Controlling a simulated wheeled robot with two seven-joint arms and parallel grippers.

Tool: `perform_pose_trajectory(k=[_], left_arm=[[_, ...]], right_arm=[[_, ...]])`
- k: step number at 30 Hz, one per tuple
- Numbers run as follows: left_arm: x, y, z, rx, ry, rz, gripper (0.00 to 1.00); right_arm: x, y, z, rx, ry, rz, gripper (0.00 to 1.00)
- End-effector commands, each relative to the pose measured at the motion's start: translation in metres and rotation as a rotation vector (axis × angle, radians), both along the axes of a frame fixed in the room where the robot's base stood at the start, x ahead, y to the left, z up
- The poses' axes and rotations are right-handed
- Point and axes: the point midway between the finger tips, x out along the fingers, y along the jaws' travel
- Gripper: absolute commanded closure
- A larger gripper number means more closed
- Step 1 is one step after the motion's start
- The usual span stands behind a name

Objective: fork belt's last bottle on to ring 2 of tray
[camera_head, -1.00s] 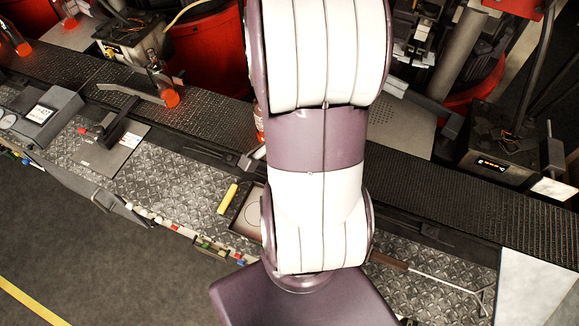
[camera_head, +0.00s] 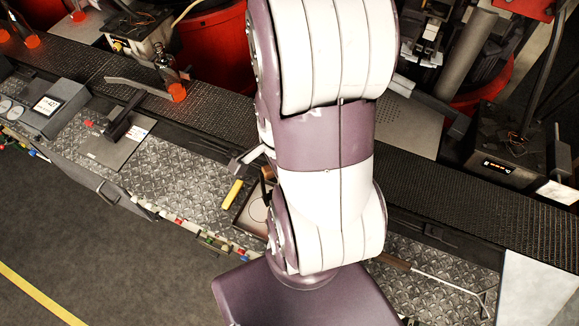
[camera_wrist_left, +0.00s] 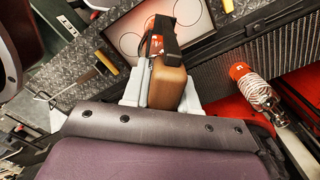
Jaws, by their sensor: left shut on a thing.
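The left gripper (camera_wrist_left: 160,92) is shut on the brown wooden handle (camera_wrist_left: 168,84) of a tool with a black metal part (camera_wrist_left: 167,38); this looks like the fork. In the head view the handle (camera_head: 267,172) shows beside my arm, which hides most of the gripper. The tray (camera_head: 245,222) lies below it and is partly hidden; it also shows in the left wrist view (camera_wrist_left: 113,36), with rings drawn on it. An orange glowing spot (camera_wrist_left: 150,22) shows beside the black part over the tray. It may be a bottle; its shape is unclear. My right gripper is out of view.
The dark conveyor belt (camera_head: 215,108) runs behind the tray. A glowing bottle (camera_head: 176,90) stands on it at a guide bar (camera_head: 138,87). A yellow-handled tool (camera_head: 233,193) lies left of the tray. A rod tool (camera_head: 440,282) lies at right. A control box (camera_head: 60,100) stands at left.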

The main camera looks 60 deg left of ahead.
Motion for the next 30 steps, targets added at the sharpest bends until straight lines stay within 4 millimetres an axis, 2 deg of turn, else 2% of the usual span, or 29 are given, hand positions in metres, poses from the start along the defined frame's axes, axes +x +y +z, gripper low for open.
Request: perform_pose_trajectory(k=[21,30], left_arm=[[-0.049,0.001,0.000,0.000,0.000,0.003,1.00],[-0.055,0.001,0.000,0.000,0.000,-0.001,1.00]], right_arm=[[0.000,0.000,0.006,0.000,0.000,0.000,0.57],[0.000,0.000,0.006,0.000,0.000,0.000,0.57]])
